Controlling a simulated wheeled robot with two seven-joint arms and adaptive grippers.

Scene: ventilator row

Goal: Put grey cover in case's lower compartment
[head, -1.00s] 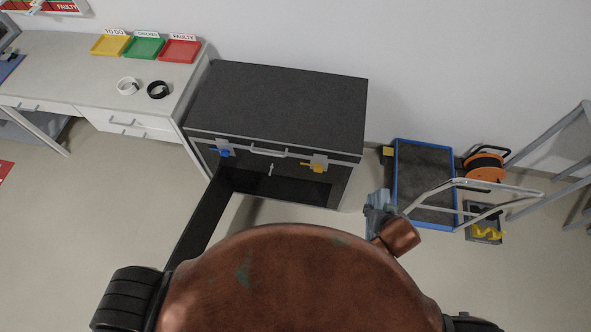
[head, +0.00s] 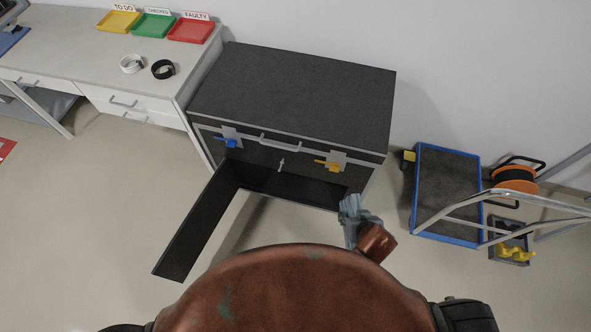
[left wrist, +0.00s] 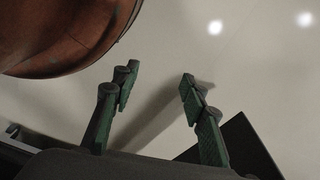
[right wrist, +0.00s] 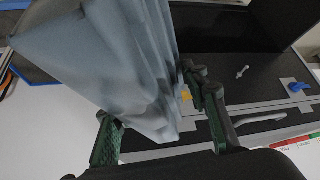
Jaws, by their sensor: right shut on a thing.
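The grey cover (head: 351,214) is a blue-grey folded cloth. It hangs from my right gripper, in front of the right end of the case's opening in the head view. In the right wrist view the cover (right wrist: 115,65) fills the upper left, between the fingers of my right gripper (right wrist: 152,98), which is shut on it. The black case (head: 300,90) stands against the wall. Its lower compartment (head: 290,187) is open and dark, and its flap (head: 195,230) is swung out to the front left. My left gripper (left wrist: 158,84) is open and empty above the floor.
A blue latch (head: 228,143) and a yellow latch (head: 330,165) sit on the case front. A blue-edged trolley (head: 445,190) with a metal handle stands to the right, beside an orange cable reel (head: 514,180). A desk (head: 70,60) stands left. Floor before the flap is clear.

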